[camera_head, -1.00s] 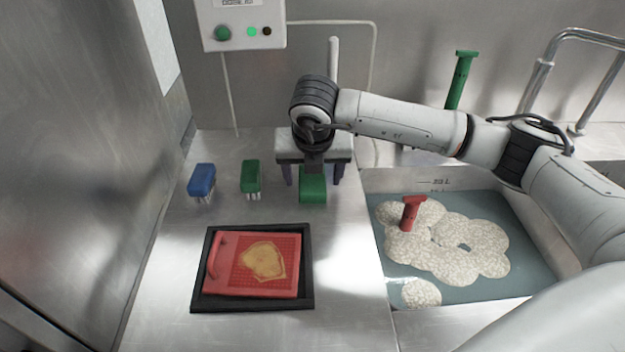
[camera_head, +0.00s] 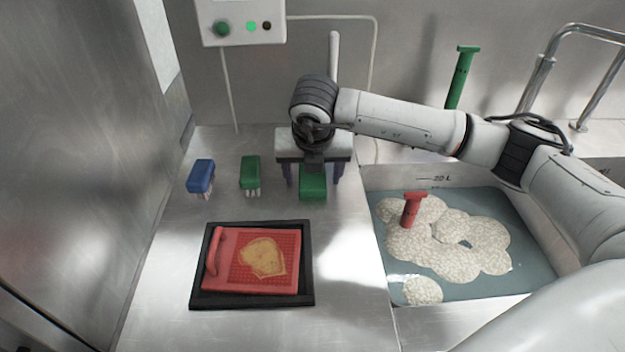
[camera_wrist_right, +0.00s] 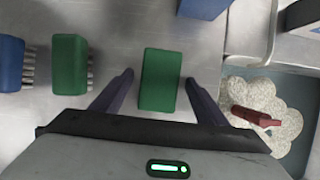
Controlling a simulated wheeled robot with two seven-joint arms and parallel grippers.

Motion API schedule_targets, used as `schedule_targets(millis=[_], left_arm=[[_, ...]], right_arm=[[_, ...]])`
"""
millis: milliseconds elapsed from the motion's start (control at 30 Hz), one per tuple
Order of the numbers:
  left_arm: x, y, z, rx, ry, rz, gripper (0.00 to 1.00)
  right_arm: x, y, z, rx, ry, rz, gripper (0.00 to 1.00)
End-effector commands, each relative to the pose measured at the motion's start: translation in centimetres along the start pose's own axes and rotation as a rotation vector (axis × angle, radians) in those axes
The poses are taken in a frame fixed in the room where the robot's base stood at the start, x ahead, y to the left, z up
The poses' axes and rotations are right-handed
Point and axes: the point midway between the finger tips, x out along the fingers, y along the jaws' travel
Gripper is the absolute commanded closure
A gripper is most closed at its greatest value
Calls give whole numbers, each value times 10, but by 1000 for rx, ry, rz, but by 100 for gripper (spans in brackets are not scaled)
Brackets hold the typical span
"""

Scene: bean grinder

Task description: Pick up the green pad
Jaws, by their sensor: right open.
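The green pad (camera_head: 313,184) is a plain green block on the metal counter, below my right gripper (camera_head: 313,174). In the right wrist view the green pad (camera_wrist_right: 160,80) lies between the two dark fingers of my right gripper (camera_wrist_right: 159,78). The fingers are spread, one on each side, with a gap to the pad on both sides. A second green block (camera_head: 250,173) with pale bristles stands to the left. My left gripper is not in view.
A blue bristled brush (camera_head: 201,176) stands farther left. A black tray (camera_head: 197,300) holding a red board (camera_head: 225,278) with a tan patch is in front. To the right is a sunken basin with pale foam (camera_head: 440,250) and a red handle (camera_head: 412,208).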

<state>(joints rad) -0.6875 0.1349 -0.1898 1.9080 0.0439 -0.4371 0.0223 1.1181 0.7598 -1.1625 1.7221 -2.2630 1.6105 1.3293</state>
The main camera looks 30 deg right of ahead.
Motion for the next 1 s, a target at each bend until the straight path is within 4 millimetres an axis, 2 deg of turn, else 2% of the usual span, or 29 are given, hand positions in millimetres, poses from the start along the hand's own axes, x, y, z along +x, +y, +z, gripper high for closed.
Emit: schedule_targets(millis=[367, 467, 633, 867, 1000], left_arm=[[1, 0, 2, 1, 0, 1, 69], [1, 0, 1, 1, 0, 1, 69], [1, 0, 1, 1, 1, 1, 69], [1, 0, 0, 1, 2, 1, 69], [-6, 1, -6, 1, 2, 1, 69]], right_arm=[[1, 0, 0, 0, 0, 1, 33], [1, 0, 0, 0, 0, 1, 46], [1, 0, 0, 0, 0, 1, 75], [0, 0, 0, 0, 0, 1, 77], [-6, 0, 3, 0, 0, 1, 77]])
